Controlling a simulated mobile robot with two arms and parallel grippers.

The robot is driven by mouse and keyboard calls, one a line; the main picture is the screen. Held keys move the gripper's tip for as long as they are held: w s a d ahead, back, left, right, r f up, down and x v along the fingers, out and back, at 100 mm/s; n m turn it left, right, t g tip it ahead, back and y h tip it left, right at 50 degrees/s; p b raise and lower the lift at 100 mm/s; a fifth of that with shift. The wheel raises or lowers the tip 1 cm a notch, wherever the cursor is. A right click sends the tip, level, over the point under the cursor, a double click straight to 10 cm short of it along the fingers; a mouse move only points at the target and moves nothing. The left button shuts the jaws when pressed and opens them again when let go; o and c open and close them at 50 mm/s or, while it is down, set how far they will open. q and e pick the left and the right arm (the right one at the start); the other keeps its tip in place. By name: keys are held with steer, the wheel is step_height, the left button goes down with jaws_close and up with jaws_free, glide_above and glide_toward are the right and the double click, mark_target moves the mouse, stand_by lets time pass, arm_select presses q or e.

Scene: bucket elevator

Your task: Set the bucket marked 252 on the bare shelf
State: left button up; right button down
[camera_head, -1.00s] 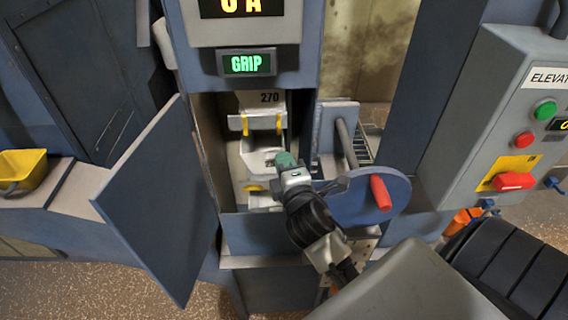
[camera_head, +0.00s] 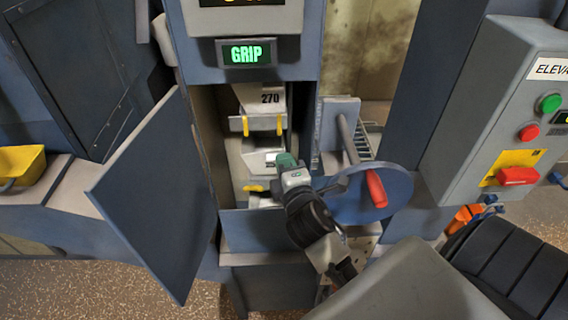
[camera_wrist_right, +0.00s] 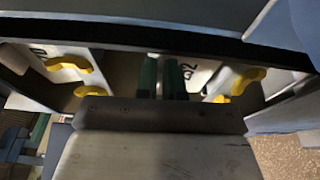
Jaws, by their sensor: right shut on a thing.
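A pale bucket marked 270 (camera_head: 262,98) with two yellow clips hangs inside the open cabinet. Below it is a second pale bucket (camera_head: 250,168), partly hidden by my right gripper (camera_head: 285,162). Its number is not readable in the head view. In the right wrist view, the green fingers (camera_wrist_right: 160,76) of my right gripper are closed at a pale bucket (camera_wrist_right: 200,76) whose visible mark ends in 2. That bucket is still inside the cabinet opening. My left gripper is out of view. I cannot pick out the bare shelf with certainty.
An open blue door (camera_head: 160,200) stands left of the cabinet. A disc with a red crank handle (camera_head: 377,188) is close right of my gripper. A yellow bucket (camera_head: 22,163) sits on a ledge (camera_head: 75,185) at left. A control box (camera_head: 490,110) is at right.

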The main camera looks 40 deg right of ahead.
steer(key=c, duration=1.2)
jaws_free()
steer(key=shift+d, duration=0.2)
steer(key=shift+o, duration=0.2)
steer(key=shift+f, duration=0.1)
steer(key=b+v, duration=0.3)
steer(key=v, duration=0.8)
steer(key=shift+w+a, duration=0.1)
steer(key=shift+a, duration=0.05)
